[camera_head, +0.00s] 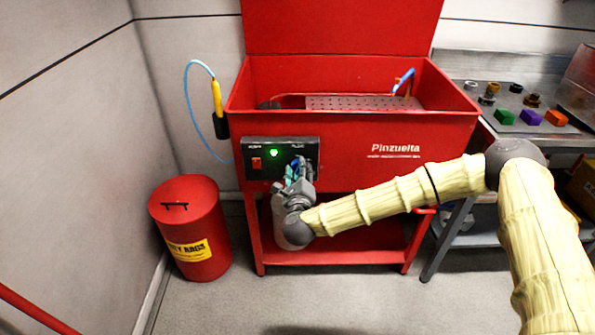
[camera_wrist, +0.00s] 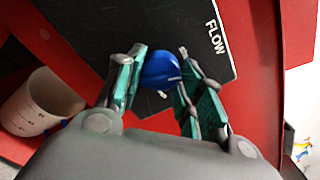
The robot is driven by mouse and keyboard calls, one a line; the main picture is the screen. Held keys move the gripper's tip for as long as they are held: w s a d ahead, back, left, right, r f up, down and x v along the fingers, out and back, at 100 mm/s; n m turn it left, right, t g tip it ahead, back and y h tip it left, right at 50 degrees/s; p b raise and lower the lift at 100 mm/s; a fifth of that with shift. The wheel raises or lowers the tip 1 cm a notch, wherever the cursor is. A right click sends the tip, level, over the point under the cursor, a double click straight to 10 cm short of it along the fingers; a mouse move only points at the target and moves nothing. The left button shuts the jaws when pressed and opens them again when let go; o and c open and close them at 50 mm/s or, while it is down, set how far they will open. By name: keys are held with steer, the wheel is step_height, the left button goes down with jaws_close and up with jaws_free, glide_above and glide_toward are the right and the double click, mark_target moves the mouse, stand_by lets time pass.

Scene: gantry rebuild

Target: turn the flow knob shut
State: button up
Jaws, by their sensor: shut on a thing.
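The blue flow knob (camera_wrist: 160,70) sits on the black control panel (camera_wrist: 100,35) beside the white word FLOW in the wrist view. My gripper (camera_wrist: 162,82) is at the knob, with one green-padded finger on each side, shut on it. In the head view, my gripper (camera_head: 297,172) reaches the right part of the black panel (camera_head: 258,170) on the front of the red parts washer (camera_head: 350,150), and covers the knob.
A green light (camera_head: 274,153) glows on the panel beside a red switch (camera_head: 257,163). A red rag can (camera_head: 189,225) stands at left. A white measuring cup (camera_wrist: 38,103) shows below the panel. A grey bench (camera_head: 520,120) with several parts stands at right.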

steer(key=shift+n, duration=1.6)
steer(key=o, duration=1)
steer(key=shift+s, duration=0.1)
steer(key=s, duration=1.2)
